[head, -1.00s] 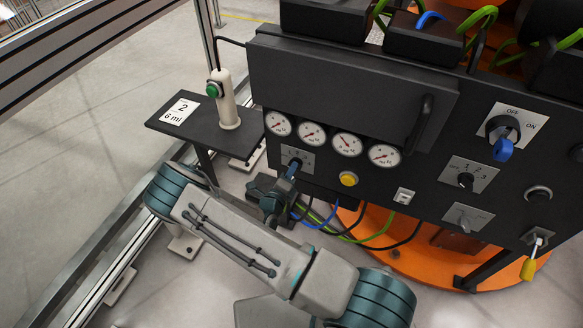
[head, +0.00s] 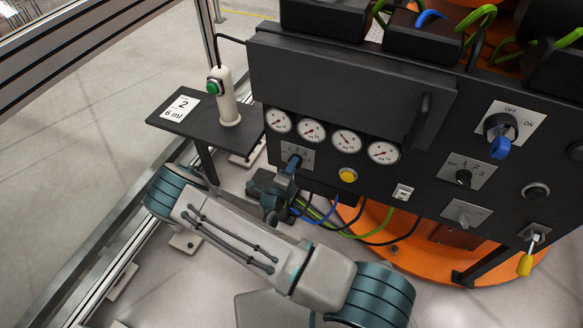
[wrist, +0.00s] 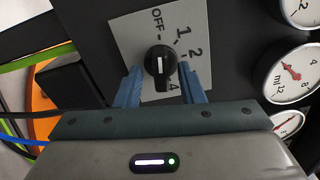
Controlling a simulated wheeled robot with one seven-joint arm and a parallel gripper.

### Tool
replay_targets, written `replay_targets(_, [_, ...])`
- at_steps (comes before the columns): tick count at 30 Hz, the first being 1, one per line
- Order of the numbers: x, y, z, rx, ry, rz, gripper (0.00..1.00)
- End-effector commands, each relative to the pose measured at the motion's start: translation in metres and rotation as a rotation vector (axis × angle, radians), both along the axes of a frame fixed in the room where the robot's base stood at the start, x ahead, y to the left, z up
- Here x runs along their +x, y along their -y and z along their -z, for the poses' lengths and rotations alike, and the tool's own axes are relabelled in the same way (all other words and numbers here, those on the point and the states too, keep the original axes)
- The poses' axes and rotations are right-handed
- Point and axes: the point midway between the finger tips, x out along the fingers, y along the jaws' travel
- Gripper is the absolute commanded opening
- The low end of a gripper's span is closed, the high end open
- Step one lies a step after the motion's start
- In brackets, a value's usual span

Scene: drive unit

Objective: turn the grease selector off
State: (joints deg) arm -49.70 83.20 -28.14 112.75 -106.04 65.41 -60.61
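The selector at my gripper is a black round knob (wrist: 159,61) on a light grey plate (wrist: 205,35) marked OFF, 1, 2 and 4, seen in the wrist view. The knob's white line points down in the picture, towards the 4 and away from OFF. My gripper (wrist: 160,72) is open, with one blue finger on each side of the knob and a gap visible on both sides. In the head view my gripper (head: 291,168) is at the same plate (head: 306,153) below the gauges, and it mostly hides the knob.
Several gauges (head: 346,140) sit above the selector, with a yellow button (head: 348,174) to its right. Further right are a blue-handled OFF/ON switch (head: 501,146) and another numbered knob (head: 464,177). Cables (head: 340,230) hang below; a shelf (head: 217,132) stands left.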

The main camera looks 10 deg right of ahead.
Motion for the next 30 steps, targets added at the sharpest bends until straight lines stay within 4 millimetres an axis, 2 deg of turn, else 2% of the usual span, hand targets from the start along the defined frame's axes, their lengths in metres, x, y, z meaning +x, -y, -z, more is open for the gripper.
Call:
replay_targets(8, [0.001,-0.001,-0.001,0.001,0.004,-0.003,0.36])
replay_targets(13, [-0.01,-0.01,-0.001,0.003,0.003,-0.005,0.36])
replay_targets(24, [-0.076,-0.057,-0.002,0.002,0.002,-0.005,0.36])
replay_targets(30, [-0.102,-0.075,-0.001,0.001,0.001,-0.002,0.36])
